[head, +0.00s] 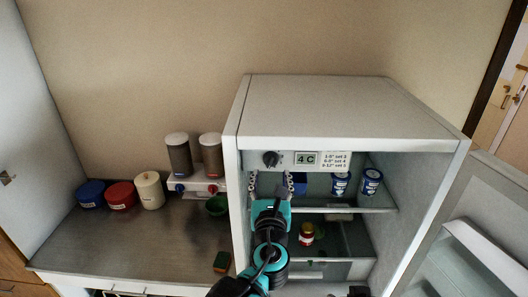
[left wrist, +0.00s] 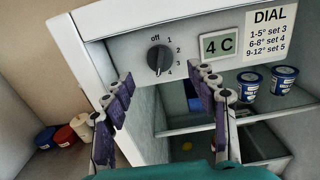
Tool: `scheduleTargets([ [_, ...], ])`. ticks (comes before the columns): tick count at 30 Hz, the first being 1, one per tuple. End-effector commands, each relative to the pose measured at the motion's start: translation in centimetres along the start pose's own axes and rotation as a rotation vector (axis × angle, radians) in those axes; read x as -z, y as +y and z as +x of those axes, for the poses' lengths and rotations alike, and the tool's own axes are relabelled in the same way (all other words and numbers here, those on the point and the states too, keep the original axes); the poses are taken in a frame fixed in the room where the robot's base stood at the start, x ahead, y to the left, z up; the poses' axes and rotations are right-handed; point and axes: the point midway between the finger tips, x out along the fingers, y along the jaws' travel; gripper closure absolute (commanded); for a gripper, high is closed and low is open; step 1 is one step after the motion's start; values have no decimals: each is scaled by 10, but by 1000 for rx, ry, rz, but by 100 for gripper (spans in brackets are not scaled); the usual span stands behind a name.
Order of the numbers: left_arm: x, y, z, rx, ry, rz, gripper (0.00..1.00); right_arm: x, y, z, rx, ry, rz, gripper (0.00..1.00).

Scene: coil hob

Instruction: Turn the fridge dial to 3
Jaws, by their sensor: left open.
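The fridge dial (head: 271,159) is a dark round knob on the panel at the top left of the open fridge. In the left wrist view the dial (left wrist: 159,57) has "off" and numbers printed around it; I cannot read its pointer surely. A display (left wrist: 221,44) beside it reads 4 C. A chart (left wrist: 267,34) gives 1-5° set 3, 6-8° set 4, 9-12° set 5. My left gripper (head: 271,184) is open and empty, just below and in front of the dial, its fingers (left wrist: 164,80) spread to either side and apart from it.
The fridge (head: 345,116) holds blue-and-white tubs (head: 372,181) on its shelf and a red jar (head: 307,234) lower down. Its open door (head: 470,255) is at the right. Left on the counter (head: 150,240) stand canisters (head: 121,196) and a dispenser (head: 179,157).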

Motion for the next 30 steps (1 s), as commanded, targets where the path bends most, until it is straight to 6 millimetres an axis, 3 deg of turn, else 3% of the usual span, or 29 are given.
scheduleTargets([
  [12,1,1,63,-3,1,-4,42,3,0,-4,0,0,0,69],
  [24,2,2,72,-3,2,-6,42,4,0,-5,0,0,0,69],
  [30,2,2,72,-3,2,-6,91,4,0,-5,0,0,0,69],
])
